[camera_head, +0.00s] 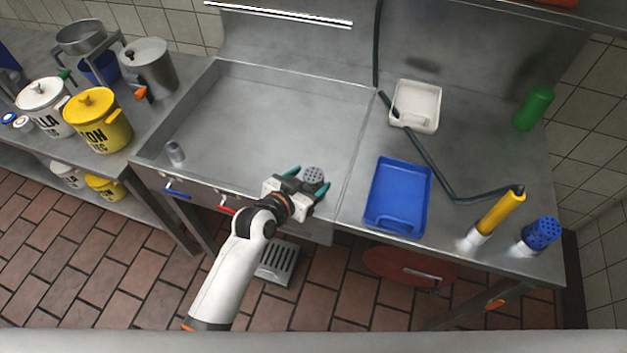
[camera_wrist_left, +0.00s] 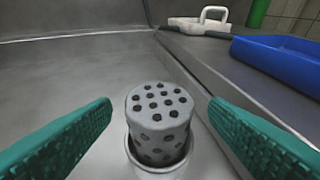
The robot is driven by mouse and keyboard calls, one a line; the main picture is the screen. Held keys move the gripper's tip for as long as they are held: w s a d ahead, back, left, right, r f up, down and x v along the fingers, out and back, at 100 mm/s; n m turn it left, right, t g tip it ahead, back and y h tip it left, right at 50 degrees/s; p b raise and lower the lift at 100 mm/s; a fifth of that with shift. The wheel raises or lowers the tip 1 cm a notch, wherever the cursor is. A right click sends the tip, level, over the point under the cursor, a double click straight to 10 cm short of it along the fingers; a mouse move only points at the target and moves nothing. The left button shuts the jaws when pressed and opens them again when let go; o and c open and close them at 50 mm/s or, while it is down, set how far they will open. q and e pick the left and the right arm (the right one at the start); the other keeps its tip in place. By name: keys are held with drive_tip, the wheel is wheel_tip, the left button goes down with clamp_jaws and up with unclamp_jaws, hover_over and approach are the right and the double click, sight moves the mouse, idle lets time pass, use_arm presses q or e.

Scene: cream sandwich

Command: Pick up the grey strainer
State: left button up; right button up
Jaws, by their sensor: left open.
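The grey strainer (camera_head: 313,175) is a small cylinder with round holes in its top and side. It stands upright in the sink basin near the front right corner. In the left wrist view the strainer (camera_wrist_left: 160,120) sits inside a round metal collar (camera_wrist_left: 160,168). My left gripper (camera_head: 308,184) is open, its two green fingers on either side of the strainer. In the left wrist view there is a gap between each finger and the strainer. My right gripper is not in view.
A steel sink basin (camera_head: 255,110) surrounds the strainer, with a small grey cylinder (camera_head: 175,152) at its left. A blue tray (camera_head: 397,192), a white tray (camera_head: 416,103) and a blue perforated cylinder (camera_head: 541,233) stand on the right counter. Pots, including a yellow one (camera_head: 97,120), stand left.

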use_arm(q)
drive_tip(key=shift+w+d+f, duration=0.2)
drive_tip(key=shift+w+d, duration=0.05)
drive_tip(key=shift+w, duration=0.25)
drive_tip(key=c, duration=1.1)
drive_tip(key=shift+o, duration=0.2)
drive_tip(key=shift+r, duration=0.1)
